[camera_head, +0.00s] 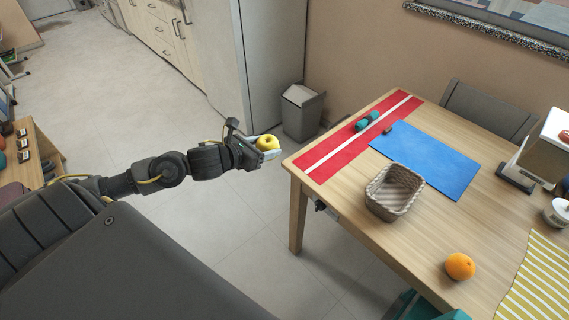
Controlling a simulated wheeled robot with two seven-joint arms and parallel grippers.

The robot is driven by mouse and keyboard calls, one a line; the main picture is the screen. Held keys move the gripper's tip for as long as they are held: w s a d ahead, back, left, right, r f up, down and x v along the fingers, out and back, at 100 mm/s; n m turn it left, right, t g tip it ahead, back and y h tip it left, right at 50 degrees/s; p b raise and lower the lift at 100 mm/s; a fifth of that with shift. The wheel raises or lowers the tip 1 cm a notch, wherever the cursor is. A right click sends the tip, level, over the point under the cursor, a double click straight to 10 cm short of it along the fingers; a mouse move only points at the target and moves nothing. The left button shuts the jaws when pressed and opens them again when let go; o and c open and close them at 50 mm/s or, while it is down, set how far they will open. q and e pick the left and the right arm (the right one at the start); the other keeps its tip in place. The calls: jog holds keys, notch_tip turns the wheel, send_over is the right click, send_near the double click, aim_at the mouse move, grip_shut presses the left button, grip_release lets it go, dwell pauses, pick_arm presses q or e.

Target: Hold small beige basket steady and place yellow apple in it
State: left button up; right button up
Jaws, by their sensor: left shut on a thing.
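My left gripper (262,146) is shut on the yellow apple (267,142). It holds the apple in the air off the table's left corner, clear of the table. The small beige basket (381,210) stands upright on the wooden table near its front edge, to the right of the apple and lower in the picture. The basket looks empty, and nothing touches it. My right gripper is not in view; a teal part at the bottom edge cannot be made out.
The wooden table (420,246) bears a red and white runner (333,151), a blue mat (436,163), small teal items (367,121), an orange (459,266) and a yellow striped cloth (540,285). A grey bin (302,115) stands behind the gripper. A grey chair (487,112) is at the far side.

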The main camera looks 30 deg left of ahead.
pick_arm(q)
jog(key=w+a+r+n+g+y, duration=0.1)
jog(key=w+a+r+n+y, duration=0.25)
jog(key=w+a, duration=0.6)
jog(key=w+a+r+n+y, duration=0.35)
jog(key=w+a, duration=0.35)
jog(key=a, duration=0.5)
jog(key=s+a+f+n+g+y, duration=0.2)
jog(key=a+n+y, duration=0.15)
jog(key=a, duration=0.25)
jog(key=s+d+f+y, duration=0.2)
jog(key=s+d+f, duration=0.1)
jog(key=s+d, duration=0.1)
jog(key=d+r+m+t+h, duration=0.1)
jog(key=d+r+m+h, duration=0.1)
jog(key=d, duration=0.8)
jog(key=d+r+m+t+h, duration=0.1)
jog(key=d+r+m+h, duration=0.15)
jog(key=d, duration=0.85)
jog(key=s+d+r+m+h, duration=0.1)
jog(key=s+d+r+h, duration=0.1)
jog(key=d+r, duration=0.4)
jog(key=s+d+r+m+t+h, duration=0.1)
jog(key=s+d+r+m+h, duration=0.1)
jog(key=d, duration=0.9)
notch_tip(320, 180, up, 4)
jog(key=shift+s+f+m+h, duration=0.25)
jog(key=shift+s+h, duration=0.35)
jog(key=shift+s, duration=0.6)
